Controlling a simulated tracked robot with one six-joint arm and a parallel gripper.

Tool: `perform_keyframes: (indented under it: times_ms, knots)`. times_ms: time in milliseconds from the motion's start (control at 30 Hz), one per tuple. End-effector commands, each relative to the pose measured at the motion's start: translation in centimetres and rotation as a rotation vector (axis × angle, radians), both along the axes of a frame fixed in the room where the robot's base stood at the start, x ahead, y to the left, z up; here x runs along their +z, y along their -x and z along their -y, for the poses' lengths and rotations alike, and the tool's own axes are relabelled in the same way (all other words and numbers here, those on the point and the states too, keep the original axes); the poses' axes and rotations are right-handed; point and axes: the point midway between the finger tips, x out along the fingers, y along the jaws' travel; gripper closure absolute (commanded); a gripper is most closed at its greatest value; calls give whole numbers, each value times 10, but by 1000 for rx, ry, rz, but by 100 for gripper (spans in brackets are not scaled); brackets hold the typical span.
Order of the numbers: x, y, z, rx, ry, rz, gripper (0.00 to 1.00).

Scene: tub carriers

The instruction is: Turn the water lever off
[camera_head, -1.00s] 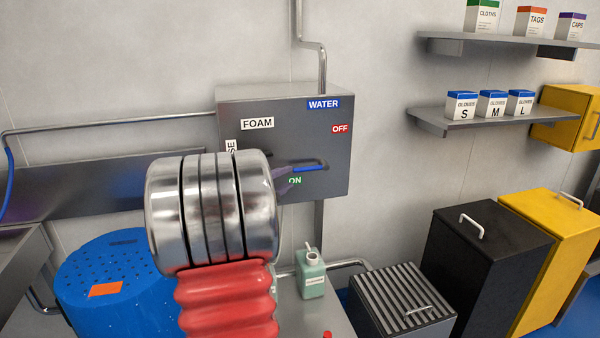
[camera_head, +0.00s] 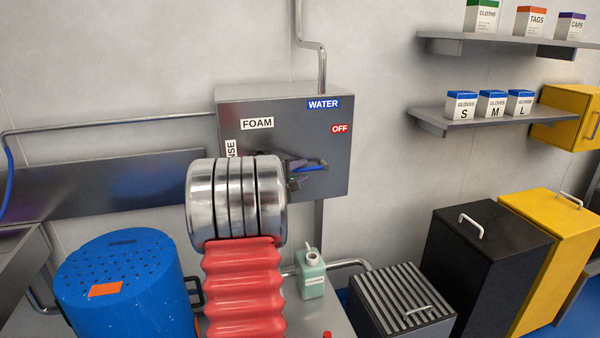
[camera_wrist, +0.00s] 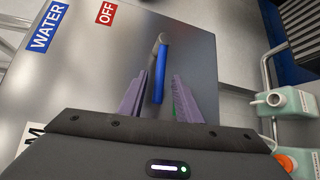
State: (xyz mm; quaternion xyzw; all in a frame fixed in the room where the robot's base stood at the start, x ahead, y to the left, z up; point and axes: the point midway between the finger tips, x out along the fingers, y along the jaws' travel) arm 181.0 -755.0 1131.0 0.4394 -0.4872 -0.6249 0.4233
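In the wrist view the lever (camera_wrist: 159,75) runs between the two purple fingers of my gripper (camera_wrist: 163,95). In the head view my gripper (camera_head: 297,172) is at the lever, partly hidden behind my arm. The ON label is hidden there.
The box also carries FOAM (camera_head: 257,123) and WATER (camera_head: 323,104) labels. A green bottle (camera_head: 312,275) stands below the box. A blue tub (camera_head: 128,285) is at left, and black (camera_head: 485,255) and yellow bins are at right.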

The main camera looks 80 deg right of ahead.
Motion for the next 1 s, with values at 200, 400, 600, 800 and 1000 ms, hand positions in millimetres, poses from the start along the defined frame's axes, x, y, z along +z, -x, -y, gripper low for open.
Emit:
perform_keyframes:
  times_ms: [200, 400, 600, 800, 1000]
  knots:
    - [0, 0, 0, 0, 0, 0, 84]
    - [0, -1, 0, 1, 0, 0, 98]
    - [-1, -1, -1, 1, -1, -1, 100]
    - [-1, -1, -1, 1, -2, 0, 100]
    - [-2, -1, -1, 1, -5, 2, 100]
